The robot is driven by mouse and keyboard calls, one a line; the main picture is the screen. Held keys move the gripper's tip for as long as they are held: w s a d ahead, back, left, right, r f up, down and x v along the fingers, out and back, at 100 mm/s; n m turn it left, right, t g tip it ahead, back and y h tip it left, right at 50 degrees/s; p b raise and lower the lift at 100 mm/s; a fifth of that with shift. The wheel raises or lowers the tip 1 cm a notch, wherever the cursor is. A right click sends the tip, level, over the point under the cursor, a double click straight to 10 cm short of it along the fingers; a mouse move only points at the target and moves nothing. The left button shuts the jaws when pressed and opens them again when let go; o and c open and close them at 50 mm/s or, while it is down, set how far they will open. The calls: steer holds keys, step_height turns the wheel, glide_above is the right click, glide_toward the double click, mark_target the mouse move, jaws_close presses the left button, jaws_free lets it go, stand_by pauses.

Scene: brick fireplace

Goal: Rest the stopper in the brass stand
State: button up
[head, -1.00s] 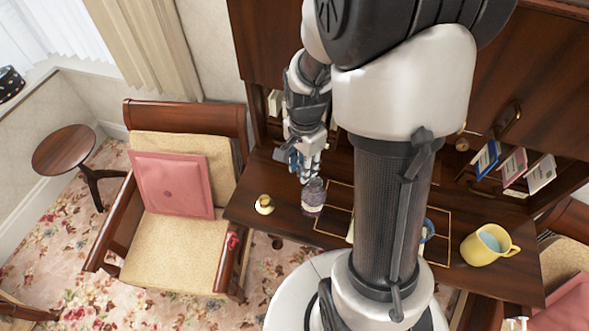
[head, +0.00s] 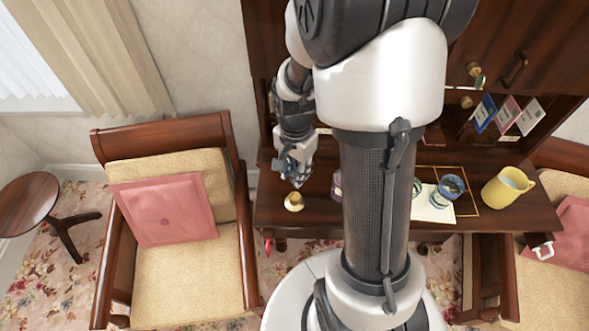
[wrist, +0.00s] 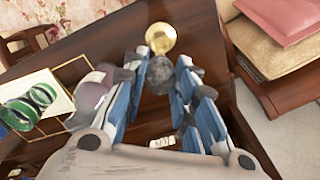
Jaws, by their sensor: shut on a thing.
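The brass stand (head: 294,201) is a small round gold piece near the left end of the desk top. It also shows in the wrist view (wrist: 161,37), just beyond my fingertips. My gripper (head: 295,181) is above and close to the stand. In the wrist view its blue fingers (wrist: 158,84) are shut on the stopper (wrist: 159,74), a rounded, mottled grey piece. The stopper overlaps the stand's near edge in that view; I cannot tell whether they touch. In the head view the stopper is hidden by the gripper.
A purple jar (head: 337,184) stands right of the stand, partly behind my arm. Farther right are a patterned blue glass (head: 451,187), white paper (head: 434,208) and a yellow mug (head: 507,187). An armchair (head: 180,255) is left of the desk (head: 310,222).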

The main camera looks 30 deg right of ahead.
mark_target(294, 171)
steer(key=shift+a+f+b, duration=0.1)
steer(key=shift+f+b, duration=2.3)
steer(key=shift+f, duration=0.55)
steer(key=shift+f+b, duration=1.4)
steer(key=shift+f, duration=0.15)
steer(key=o, duration=1)
step_height(294, 171, up, 12)
steer(key=shift+r, duration=0.1)
